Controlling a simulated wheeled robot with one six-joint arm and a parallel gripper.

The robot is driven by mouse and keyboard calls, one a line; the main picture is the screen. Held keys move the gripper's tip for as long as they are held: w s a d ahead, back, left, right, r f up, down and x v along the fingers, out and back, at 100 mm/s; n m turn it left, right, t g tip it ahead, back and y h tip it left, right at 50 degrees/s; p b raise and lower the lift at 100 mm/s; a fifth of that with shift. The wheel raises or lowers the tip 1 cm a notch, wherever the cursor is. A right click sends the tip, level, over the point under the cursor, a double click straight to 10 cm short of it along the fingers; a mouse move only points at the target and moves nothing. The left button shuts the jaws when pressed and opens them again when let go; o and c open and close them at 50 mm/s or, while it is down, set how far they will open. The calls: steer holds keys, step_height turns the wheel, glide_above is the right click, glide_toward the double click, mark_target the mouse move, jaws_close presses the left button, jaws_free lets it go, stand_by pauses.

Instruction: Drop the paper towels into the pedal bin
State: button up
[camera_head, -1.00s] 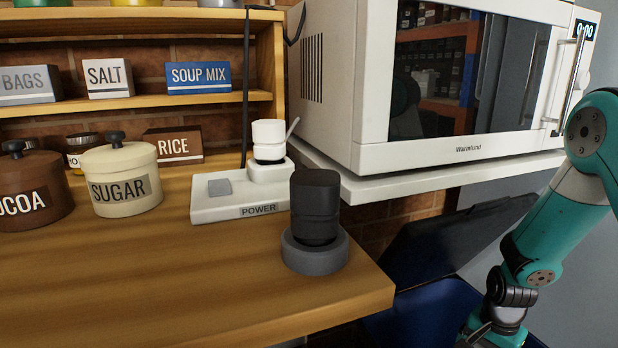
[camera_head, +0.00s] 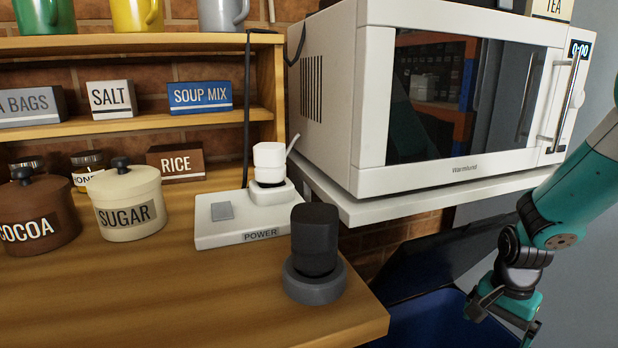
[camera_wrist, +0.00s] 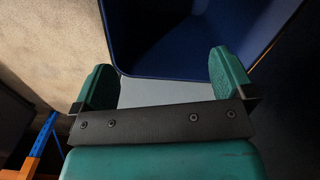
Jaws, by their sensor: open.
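The pedal bin (camera_head: 425,322) is blue, stands low beyond the counter's right end, and has its dark lid raised. In the wrist view its open inside (camera_wrist: 195,35) fills the top middle, just past the fingertips. My gripper (camera_head: 505,308) hangs over or beside the bin's right part in the head view. In the wrist view my gripper (camera_wrist: 162,78) has its two green fingers wide apart. A plain pale grey patch shows between them; I cannot tell what it is. I cannot make out any paper towels in either view.
The wooden counter (camera_head: 130,300) carries a black grinder-like device (camera_head: 315,245), a white power block (camera_head: 225,232) and canisters. A microwave (camera_head: 340,120) on a white shelf (camera_head: 400,208) sits above the bin, left of my arm. A blue and orange upright (camera_wrist: 42,140) shows in the wrist view.

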step_height(320, 180, up, 5)
steer(key=shift+r+p, duration=0.2)
steer(key=shift+p, duration=0.3)
steer(key=s+a+r+n+y, duration=0.1)
steer(key=s+a+r+n, duration=0.3)
steer(key=a+r, duration=0.15)
steer(key=s+a+r+n+y, duration=0.1)
steer(key=s+a+r+n, duration=0.25)
steer(key=a, duration=0.35)
steer(key=s+a+r+n+y, duration=0.1)
steer(key=s+a+r+n, duration=0.3)
steer(key=s, duration=0.3)
steer(key=s+a+r+n+y, duration=0.1)
steer(key=s+a+r+n, duration=0.2)
steer(key=s+a+n, duration=0.3)
step_height(320, 180, up, 24)
steer(key=d+p, duration=0.1)
steer(key=p, duration=2.3)
steer(key=shift+s+d+f, duration=0.25)
steer(key=shift+s, duration=0.15)
